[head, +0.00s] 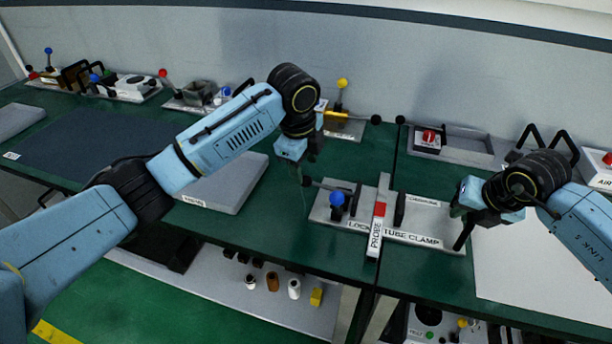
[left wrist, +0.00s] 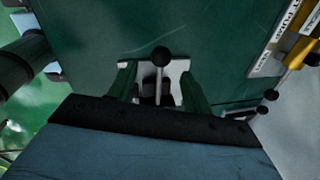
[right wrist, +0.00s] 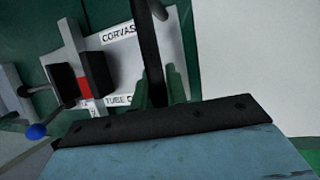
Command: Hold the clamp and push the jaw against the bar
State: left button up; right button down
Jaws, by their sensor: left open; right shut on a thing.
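The tube clamp (head: 435,222) is a grey plate on the green bench. The white probe bar (head: 376,238) with a red band lies across it, between two black jaw pads. The right pad (head: 400,209) stands slightly apart from the bar; both pads show in the right wrist view (right wrist: 97,72). A blue-knobbed lever (head: 337,199) and a black-knobbed rod (head: 307,181) are at the clamp's left end. My right gripper (head: 466,222) is shut on the black upright handle (right wrist: 148,45) at its right end. My left gripper (head: 303,172) is open above the black knob (left wrist: 160,56), empty.
A grey slab (head: 225,183) lies left of the clamp, and a white sheet (head: 535,255) right of it. A yellow-knobbed lever fixture (head: 342,125) stands behind. A shelf (head: 235,290) with small parts is below the bench.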

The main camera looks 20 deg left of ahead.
aim_at(306, 178)
pick_arm(q)
jog(key=shift+w+d+f, duration=0.1)
jog(key=shift+w+f, duration=0.15)
jog(key=shift+f, duration=0.95)
jog(key=shift+w+f, duration=0.2)
jog(key=shift+f, duration=0.95)
